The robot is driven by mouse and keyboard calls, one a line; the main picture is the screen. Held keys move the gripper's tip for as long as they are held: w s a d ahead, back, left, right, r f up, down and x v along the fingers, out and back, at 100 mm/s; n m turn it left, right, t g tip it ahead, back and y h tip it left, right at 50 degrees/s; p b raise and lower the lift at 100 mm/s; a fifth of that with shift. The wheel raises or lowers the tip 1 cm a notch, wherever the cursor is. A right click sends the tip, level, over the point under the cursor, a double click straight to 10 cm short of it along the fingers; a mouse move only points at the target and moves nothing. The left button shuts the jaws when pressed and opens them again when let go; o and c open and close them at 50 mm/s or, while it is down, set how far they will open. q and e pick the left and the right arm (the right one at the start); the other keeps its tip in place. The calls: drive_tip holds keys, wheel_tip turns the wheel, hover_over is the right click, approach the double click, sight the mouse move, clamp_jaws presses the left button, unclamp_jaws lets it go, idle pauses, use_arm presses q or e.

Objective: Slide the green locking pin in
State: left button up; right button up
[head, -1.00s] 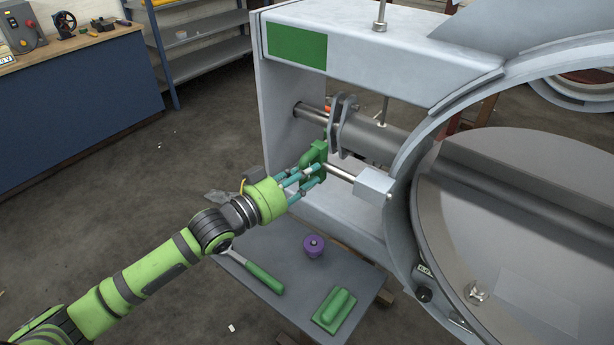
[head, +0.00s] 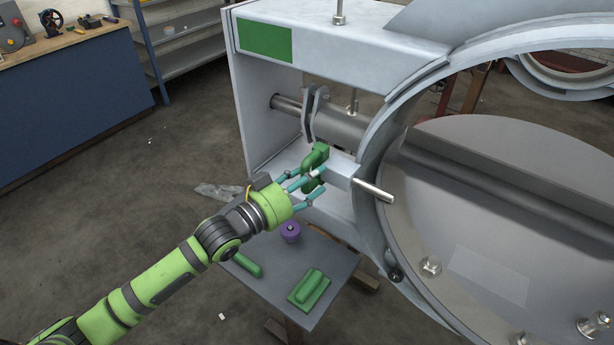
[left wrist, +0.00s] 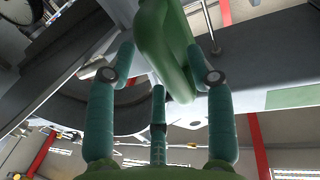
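The green locking pin has a looped green handle (head: 314,157) and a steel rod (head: 373,190). The handle is at the near left side of the pale block on the housing. The rod's end sticks out on the block's right side, in front of the round opening. My left gripper (head: 323,178) is at the handle, its teal fingers around it. In the left wrist view the handle (left wrist: 165,45) lies between the fingers, close to the right one. I cannot tell whether they grip it. The rod's middle is hidden. My right gripper is not in view.
A low grey table (head: 335,262) below holds a purple knob (head: 290,231), a green block-shaped piece (head: 309,288) and a green-handled tool (head: 246,264). The pale housing (head: 330,40) and large ring (head: 372,170) stand close to the gripper.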

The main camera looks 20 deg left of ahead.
use_arm(q)
drive_tip(key=v, duration=1.2)
idle(0.6)
drive_tip(key=s+f+n+g+y, duration=0.1)
drive_tip(key=s+f+g+y, duration=0.2)
drive_tip(key=f, duration=0.4)
drive_tip(key=s+f+n+g+y, duration=0.2)
drive_tip(key=s+f+y, duration=0.2)
drive_tip(key=f, duration=0.3)
drive_tip(key=s+f+n+g+y, duration=0.1)
drive_tip(key=s+f+g, duration=0.2)
drive_tip(key=s, duration=0.3)
drive_tip(key=s+f+g+y, duration=0.1)
drive_tip(key=s+f+g, duration=0.2)
drive_tip(key=s+g, duration=0.15)
drive_tip(key=s+f, duration=0.2)
drive_tip(key=f, duration=1.1)
drive_tip(key=s+f, duration=0.2)
drive_tip(key=f, duration=1)
drive_tip(key=s+a+f+g, duration=0.2)
drive_tip(key=s+f, duration=1)
drive_tip(key=s, duration=0.3)
drive_tip(key=shift+f+b, duration=0.3)
drive_tip(key=shift+b, duration=0.05)
